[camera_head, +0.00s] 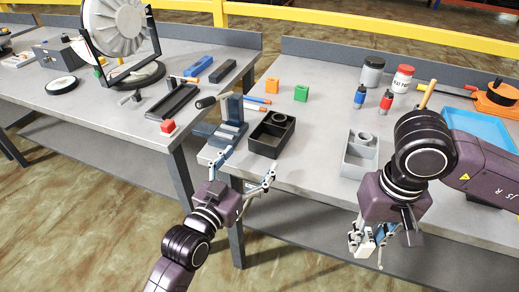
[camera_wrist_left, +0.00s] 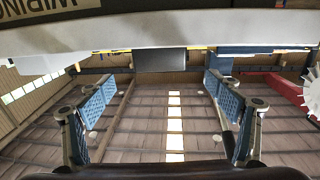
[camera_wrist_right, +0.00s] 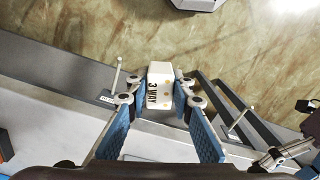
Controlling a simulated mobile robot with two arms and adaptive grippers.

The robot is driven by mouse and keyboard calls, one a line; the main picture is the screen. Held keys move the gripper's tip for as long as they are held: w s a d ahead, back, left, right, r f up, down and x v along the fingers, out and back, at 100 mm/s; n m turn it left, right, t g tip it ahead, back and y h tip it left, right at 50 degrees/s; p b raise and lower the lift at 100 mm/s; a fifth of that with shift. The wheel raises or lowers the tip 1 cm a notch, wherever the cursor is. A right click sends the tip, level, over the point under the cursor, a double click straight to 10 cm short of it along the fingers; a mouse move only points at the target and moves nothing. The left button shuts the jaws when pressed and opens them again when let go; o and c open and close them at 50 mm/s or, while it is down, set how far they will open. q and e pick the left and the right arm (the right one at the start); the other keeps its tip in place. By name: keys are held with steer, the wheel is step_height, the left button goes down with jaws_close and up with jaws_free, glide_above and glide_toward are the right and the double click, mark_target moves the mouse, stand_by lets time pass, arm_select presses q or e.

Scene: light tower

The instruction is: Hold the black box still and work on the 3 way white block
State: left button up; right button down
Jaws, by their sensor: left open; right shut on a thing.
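The black box (camera_head: 262,145) is an open, divided tray on the right-hand table near its front edge. My left gripper (camera_head: 248,168) is open and empty at the table's front edge, just in front of the black box and apart from it. It also shows open in the left wrist view (camera_wrist_left: 158,82). My right gripper (camera_head: 368,238) is beyond the table's front edge, pointing down. It is shut on the white block (camera_wrist_right: 160,80), whose "3 WAY" lettering faces the camera in the right wrist view. The block (camera_head: 366,249) is partly hidden by fingers in the head view.
A grey divided box (camera_head: 355,163) stands beside my right arm. A blue vise-like fixture (camera_head: 226,130) is left of the black box. Table between the two boxes is clear.

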mark_target(275, 127)
arm_select(q)
steer(key=x, duration=1.1)
steer(key=shift+w, duration=0.15)
steer(key=c, duration=1.4)
steer(key=shift+o, duration=0.2)
